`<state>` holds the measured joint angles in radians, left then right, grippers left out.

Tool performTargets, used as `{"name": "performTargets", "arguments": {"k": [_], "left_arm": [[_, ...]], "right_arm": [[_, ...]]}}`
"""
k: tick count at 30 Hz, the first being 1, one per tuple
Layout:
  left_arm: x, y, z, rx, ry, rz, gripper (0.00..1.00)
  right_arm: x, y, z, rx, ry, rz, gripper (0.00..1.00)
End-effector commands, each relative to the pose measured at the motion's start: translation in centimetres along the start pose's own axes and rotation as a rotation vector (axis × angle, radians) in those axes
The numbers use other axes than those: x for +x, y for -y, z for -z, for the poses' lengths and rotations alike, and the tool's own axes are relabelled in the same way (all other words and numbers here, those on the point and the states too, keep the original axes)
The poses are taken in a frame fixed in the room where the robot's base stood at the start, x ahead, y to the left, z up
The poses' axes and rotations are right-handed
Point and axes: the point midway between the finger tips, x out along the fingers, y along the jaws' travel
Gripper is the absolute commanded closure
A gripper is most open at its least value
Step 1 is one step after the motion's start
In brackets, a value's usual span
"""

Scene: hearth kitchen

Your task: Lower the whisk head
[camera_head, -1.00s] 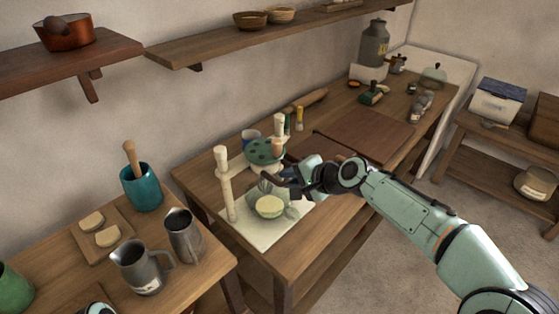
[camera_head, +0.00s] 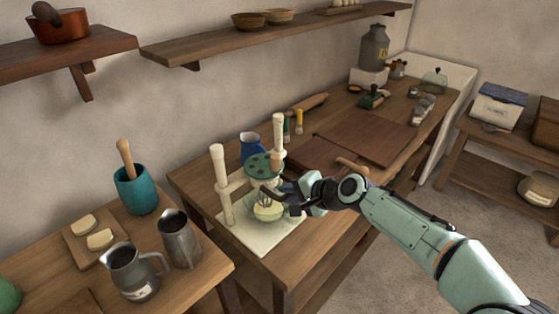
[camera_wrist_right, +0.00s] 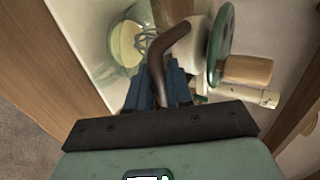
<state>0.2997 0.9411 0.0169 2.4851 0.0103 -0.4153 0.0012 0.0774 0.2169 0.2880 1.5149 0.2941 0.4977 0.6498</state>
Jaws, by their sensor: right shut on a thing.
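The whisk stand has a pale base (camera_head: 243,238) and two cream posts (camera_head: 222,185). Between the posts is the whisk head with a green perforated wheel (camera_head: 264,165) and a wooden knob (camera_wrist_right: 248,70). The wire whisk (camera_head: 263,197) hangs low, overlapping a clear bowl with pale yellow content (camera_head: 268,212); its tip's depth is hard to tell. My right gripper (camera_head: 284,195) is shut on a dark bent handle (camera_wrist_right: 180,45) at the head's right side. The right wrist view shows the whisk wires (camera_wrist_right: 147,38) over the yellow content. My left gripper is out of view.
A wooden board (camera_head: 366,138) lies to the right. Metal jugs (camera_head: 178,240) and a teal crock (camera_head: 136,190) stand on the left table, across a gap.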

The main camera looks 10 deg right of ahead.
Motion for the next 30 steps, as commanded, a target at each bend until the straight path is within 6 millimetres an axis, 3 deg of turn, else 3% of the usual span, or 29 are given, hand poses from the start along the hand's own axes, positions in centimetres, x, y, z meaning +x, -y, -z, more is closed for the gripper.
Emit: {"name": "performTargets", "arguments": {"k": [3,4,6,16,30], "left_arm": [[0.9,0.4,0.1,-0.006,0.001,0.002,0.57],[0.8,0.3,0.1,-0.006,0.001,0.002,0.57],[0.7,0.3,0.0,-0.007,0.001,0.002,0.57],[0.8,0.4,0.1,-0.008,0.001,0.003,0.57],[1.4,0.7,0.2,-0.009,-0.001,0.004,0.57]], "right_arm": [[0.5,-1.0,0.1,0.0,0.0,-0.008,1.0],[0.3,-0.9,0.1,0.0,-0.001,-0.007,0.74],[0.3,-0.7,0.1,0.0,-0.001,-0.005,0.53],[0.0,-0.6,0.1,0.001,-0.002,-0.002,0.53],[-4.5,-0.6,0.1,0.001,-0.003,-0.001,0.53]]}}
